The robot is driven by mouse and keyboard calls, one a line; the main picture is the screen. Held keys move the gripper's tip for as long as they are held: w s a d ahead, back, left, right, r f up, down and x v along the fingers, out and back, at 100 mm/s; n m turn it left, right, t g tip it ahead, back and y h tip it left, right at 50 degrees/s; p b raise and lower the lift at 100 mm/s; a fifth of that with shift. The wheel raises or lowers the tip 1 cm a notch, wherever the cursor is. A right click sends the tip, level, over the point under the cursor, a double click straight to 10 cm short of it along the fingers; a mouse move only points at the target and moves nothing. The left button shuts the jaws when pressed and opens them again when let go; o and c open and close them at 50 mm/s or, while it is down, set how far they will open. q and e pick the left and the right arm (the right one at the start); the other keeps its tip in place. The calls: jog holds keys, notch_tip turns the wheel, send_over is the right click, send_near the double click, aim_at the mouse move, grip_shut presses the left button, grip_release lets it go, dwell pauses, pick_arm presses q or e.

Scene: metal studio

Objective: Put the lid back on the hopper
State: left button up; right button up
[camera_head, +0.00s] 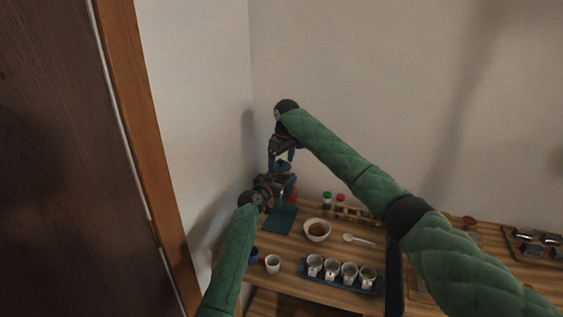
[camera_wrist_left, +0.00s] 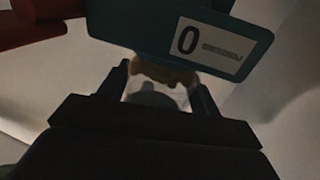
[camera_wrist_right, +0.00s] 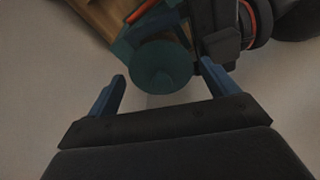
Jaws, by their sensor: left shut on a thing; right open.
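The teal grinder body (camera_wrist_left: 180,35) with a white "0" label fills the top of the left wrist view. Below it, a clear hopper (camera_wrist_left: 158,92) with brown contents shows between the fingers of my left gripper (camera_wrist_left: 163,88), which is shut on it. In the right wrist view the round teal lid (camera_wrist_right: 162,68) lies between and just beyond the spread fingers of my right gripper (camera_wrist_right: 163,78). In the head view my right gripper (camera_head: 281,158) is open above the lid and the left gripper (camera_head: 276,186). Whether the lid is fully seated is hard to tell.
A teal mat (camera_head: 282,221), a bowl of brown stuff (camera_head: 316,230), a spoon (camera_head: 358,240) and a tray of several cups (camera_head: 340,284) are on the wooden table. A lone cup (camera_head: 272,264) stands left of the tray. Walls stand close behind and left.

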notch_tip(320, 180, up, 12)
jog(key=d, duration=0.1)
jog(key=shift+s, duration=0.4)
pick_arm(q)
jog(key=o, duration=1.5)
jog(key=shift+c, duration=0.2)
pick_arm(e)
jog(key=shift+f, duration=0.1)
pick_arm(q)
jog(key=shift+s+a+f, duration=0.1)
jog(key=shift+s+a, duration=0.1)
jog(key=shift+s, duration=0.05)
jog(key=b+v, duration=0.2)
jog(key=v, duration=0.5)
pick_arm(e)
jog(key=shift+d+f, duration=0.1)
jog(key=shift+f, duration=0.95)
